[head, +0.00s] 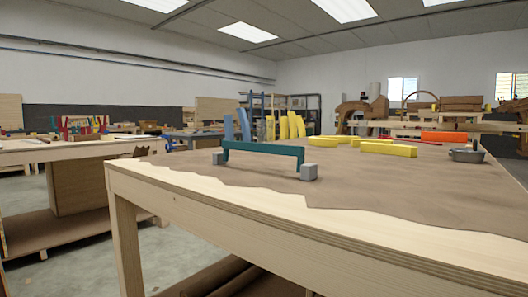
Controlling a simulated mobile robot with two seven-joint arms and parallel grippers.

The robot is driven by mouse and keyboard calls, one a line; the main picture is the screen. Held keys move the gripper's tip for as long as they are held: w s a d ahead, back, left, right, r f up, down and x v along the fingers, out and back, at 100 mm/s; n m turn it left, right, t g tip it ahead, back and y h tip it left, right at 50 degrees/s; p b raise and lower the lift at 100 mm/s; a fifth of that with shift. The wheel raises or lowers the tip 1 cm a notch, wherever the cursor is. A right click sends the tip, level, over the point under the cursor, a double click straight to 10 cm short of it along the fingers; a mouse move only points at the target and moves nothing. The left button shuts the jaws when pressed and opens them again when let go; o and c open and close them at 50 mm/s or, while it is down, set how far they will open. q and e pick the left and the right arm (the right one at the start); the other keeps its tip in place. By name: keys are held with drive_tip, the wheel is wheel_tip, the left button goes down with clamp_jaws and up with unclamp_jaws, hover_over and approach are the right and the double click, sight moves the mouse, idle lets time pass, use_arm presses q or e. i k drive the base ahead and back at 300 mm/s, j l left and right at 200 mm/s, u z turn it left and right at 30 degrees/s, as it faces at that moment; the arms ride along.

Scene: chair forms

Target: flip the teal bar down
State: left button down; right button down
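The teal bar (262,149) stands on the workbench as a low bridge shape, its long crosspiece raised and level. A small grey block (308,172) sits at its right foot, and another grey block (217,158) sits at its left end. The bar is near the front left part of the bench. Neither of my grippers is in the head view.
The wooden workbench (330,236) has a brown, uneven-edged cover (400,190). Yellow bars (388,149), an orange block (441,137) and a grey pot (467,155) lie behind and right of the bar. The cover in front of the bar is clear.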

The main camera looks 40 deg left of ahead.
sight(298, 151)
drive_tip(key=i+l+z, duration=0.15)
drive_tip(key=l+z, duration=0.2)
drive_tip(key=i+l+z, duration=0.35)
drive_tip(key=l, duration=0.2)
drive_tip(key=i+l+z, duration=0.15)
drive_tip(key=l+z, duration=0.2)
drive_tip(key=i+l+z, duration=0.1)
drive_tip(key=i+l, duration=0.25)
drive_tip(key=i, duration=0.15)
drive_tip(key=i+l+z, duration=0.15)
drive_tip(key=i+l, duration=0.15)
drive_tip(key=i, duration=0.2)
drive_tip(key=i+j+u, duration=0.1)
drive_tip(key=i+u, duration=0.4)
drive_tip(key=i+l+u, duration=0.1)
drive_tip(key=i+u, duration=1)
drive_tip(key=u, duration=0.15)
drive_tip(key=i+l+u, duration=0.15)
drive_tip(key=u, duration=0.2)
drive_tip(key=i+u, duration=0.2)
drive_tip(key=u, duration=0.25)
drive_tip(key=i+l+u, duration=0.1)
drive_tip(key=u, duration=0.35)
drive_tip(key=i+l+u, duration=0.2)
drive_tip(key=u, duration=0.25)
drive_tip(key=i+l+u, duration=0.15)
drive_tip(key=u, duration=0.3)
drive_tip(key=i+l+u, duration=0.55)
drive_tip(key=u, duration=0.3)
